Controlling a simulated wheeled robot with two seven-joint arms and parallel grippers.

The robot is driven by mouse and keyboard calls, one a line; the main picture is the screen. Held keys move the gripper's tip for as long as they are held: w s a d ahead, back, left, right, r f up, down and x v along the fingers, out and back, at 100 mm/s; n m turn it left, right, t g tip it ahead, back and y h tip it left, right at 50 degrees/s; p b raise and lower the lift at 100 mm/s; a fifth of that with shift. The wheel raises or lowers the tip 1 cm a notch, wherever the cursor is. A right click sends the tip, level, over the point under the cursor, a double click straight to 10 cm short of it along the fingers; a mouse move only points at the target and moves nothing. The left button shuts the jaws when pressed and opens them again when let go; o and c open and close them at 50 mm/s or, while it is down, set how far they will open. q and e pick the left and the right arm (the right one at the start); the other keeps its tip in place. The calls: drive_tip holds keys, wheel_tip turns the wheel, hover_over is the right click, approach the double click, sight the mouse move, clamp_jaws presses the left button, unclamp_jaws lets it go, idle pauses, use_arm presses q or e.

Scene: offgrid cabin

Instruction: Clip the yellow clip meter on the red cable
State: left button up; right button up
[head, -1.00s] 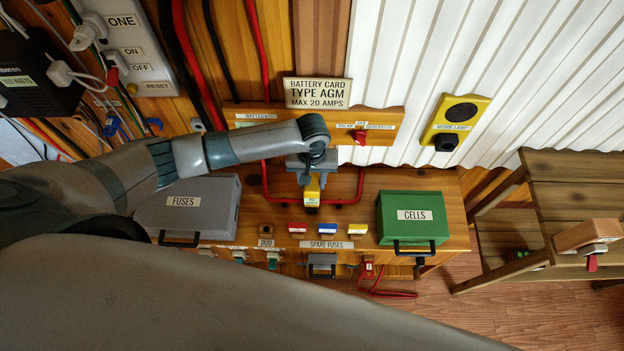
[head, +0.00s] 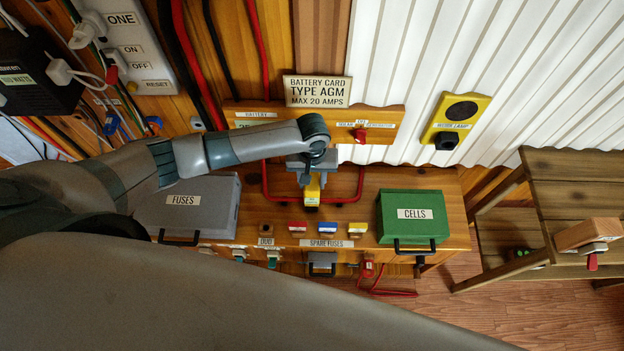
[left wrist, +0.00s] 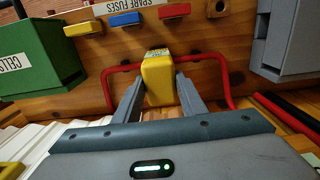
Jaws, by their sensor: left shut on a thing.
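The yellow clip meter (head: 313,189) is held between the fingers of my left gripper (head: 309,172), above the wooden bench top. In the left wrist view the yellow clip meter (left wrist: 158,80) sits between the two fingertips (left wrist: 158,92). The red cable (head: 345,201) forms a low loop over the bench, and its front run meets the meter's position in the picture. In the left wrist view the red cable (left wrist: 208,57) shows on both sides of the meter. The meter hides the cable's middle, so I cannot tell whether its jaws are around it. My right gripper is not in view.
A grey FUSES box (head: 205,205) stands left and a green CELLS box (head: 412,215) right. Red, blue and yellow spare fuses (head: 327,228) sit along the bench front. A sign (head: 317,92) and wooden rail (head: 380,118) are behind.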

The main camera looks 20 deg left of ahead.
use_arm(q)
drive_tip(key=shift+f, duration=0.1)
drive_tip(key=o, duration=1.2)
drive_tip(key=shift+o, duration=0.7)
drive_tip(key=o, duration=0.4)
drive_tip(key=shift+o, duration=0.2)
drive_tip(key=shift+r+p, duration=1.4)
drive_tip(key=shift+p, duration=0.25)
drive_tip(key=shift+r+p, duration=0.85)
drive_tip(key=shift+r, duration=1.3)
